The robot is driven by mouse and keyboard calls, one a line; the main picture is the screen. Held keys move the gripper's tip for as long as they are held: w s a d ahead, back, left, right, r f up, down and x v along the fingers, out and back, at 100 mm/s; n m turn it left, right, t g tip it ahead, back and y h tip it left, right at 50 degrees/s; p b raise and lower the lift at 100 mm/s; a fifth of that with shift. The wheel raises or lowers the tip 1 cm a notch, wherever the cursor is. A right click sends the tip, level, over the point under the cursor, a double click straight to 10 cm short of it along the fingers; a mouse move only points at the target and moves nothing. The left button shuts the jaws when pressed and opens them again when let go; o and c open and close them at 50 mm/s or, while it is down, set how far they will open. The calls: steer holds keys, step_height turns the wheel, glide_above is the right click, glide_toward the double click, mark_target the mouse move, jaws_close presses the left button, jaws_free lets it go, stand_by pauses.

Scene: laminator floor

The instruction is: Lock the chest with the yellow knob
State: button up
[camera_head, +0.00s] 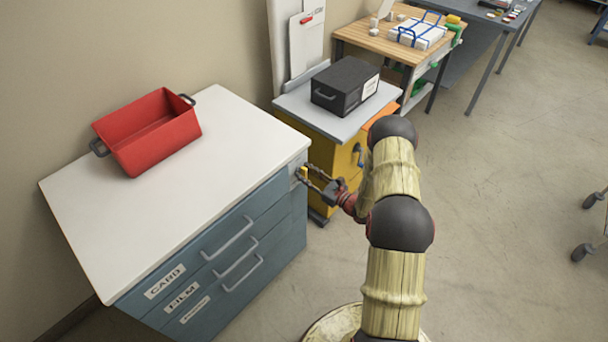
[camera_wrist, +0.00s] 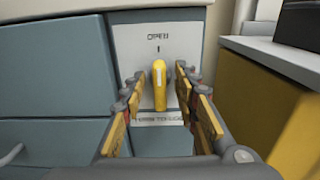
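The chest (camera_head: 225,140) is blue-grey with a white top and drawers labelled CARD and FILM. Its yellow knob (camera_wrist: 159,85) is on a pale plate (camera_wrist: 140,50) at the right end of the front; in the head view the knob (camera_head: 304,173) is small beside my fingertips. The knob points upright, toward the word OPEN above it. A second label under the knob is partly hidden and hard to read. My gripper (camera_wrist: 160,103) is open, with one finger on each side of the knob. Gaps show between the fingers and the knob.
A red bin (camera_head: 150,135) sits on the chest top. A yellow cabinet (camera_head: 333,155) with a black box (camera_head: 345,85) on it stands close to the chest's right side. A wooden bench (camera_head: 390,42) is behind. The floor (camera_head: 490,200) at right is mostly clear.

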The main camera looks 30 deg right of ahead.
steer(key=shift+w+a, duration=0.15)
steer(key=shift+w, duration=0.25)
steer(key=shift+c, duration=0.2)
jaws_close()
